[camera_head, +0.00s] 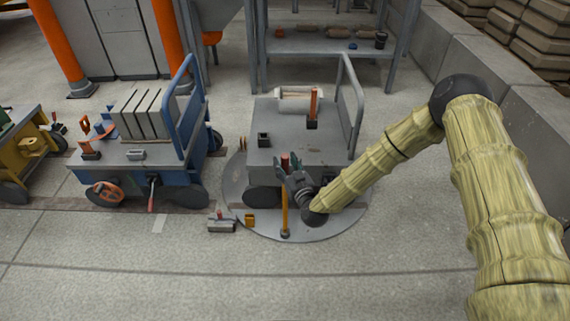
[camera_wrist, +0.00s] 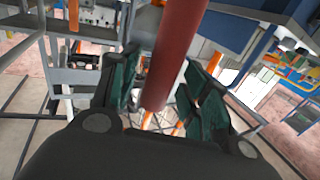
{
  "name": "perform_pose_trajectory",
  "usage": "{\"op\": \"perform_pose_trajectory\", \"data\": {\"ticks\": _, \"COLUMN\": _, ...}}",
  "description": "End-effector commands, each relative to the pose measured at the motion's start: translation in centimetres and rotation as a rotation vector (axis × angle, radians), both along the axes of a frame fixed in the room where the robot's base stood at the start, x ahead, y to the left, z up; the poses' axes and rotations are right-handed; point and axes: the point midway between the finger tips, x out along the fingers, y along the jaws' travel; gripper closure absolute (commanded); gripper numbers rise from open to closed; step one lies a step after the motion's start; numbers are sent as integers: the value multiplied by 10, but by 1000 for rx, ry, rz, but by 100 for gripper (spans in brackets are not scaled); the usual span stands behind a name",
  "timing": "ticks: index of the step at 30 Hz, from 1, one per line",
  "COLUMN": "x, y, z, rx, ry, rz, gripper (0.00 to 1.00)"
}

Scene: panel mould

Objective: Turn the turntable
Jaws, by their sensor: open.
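The turntable (camera_head: 330,218) is a round grey disc in the floor, with a grey cart (camera_head: 300,150) standing on it. A yellow lever (camera_head: 285,210) rises upright from its front edge and ends in a red grip (camera_head: 285,160). My gripper (camera_head: 288,168) is open at the top of the lever, in front of the cart. In the wrist view the red grip (camera_wrist: 178,55) stands between the two green-padded fingers. I cannot tell whether either finger touches it. The disc's back part is hidden under the cart.
A blue cart (camera_head: 150,165) with grey slabs stands left of the turntable, and a yellow cart (camera_head: 25,150) farther left. A small grey block (camera_head: 221,226) and a yellow piece (camera_head: 249,220) lie by the disc's front left. A grey shelf (camera_head: 325,45) stands behind. The front floor is clear.

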Motion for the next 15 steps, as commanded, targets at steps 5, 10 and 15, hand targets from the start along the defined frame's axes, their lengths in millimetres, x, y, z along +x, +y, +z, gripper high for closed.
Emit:
{"op": "perform_pose_trajectory", "data": {"ticks": 5, "x": 7, "y": 3, "z": 0, "rx": 0, "ry": 0, "rz": 0, "gripper": 54}}
{"op": "perform_pose_trajectory", "data": {"ticks": 10, "x": 7, "y": 3, "z": 0, "rx": 0, "ry": 1, "rz": 0, "gripper": 54}}
{"op": "perform_pose_trajectory", "data": {"ticks": 15, "x": 7, "y": 3, "z": 0, "rx": 0, "ry": 1, "rz": 0, "gripper": 68}}
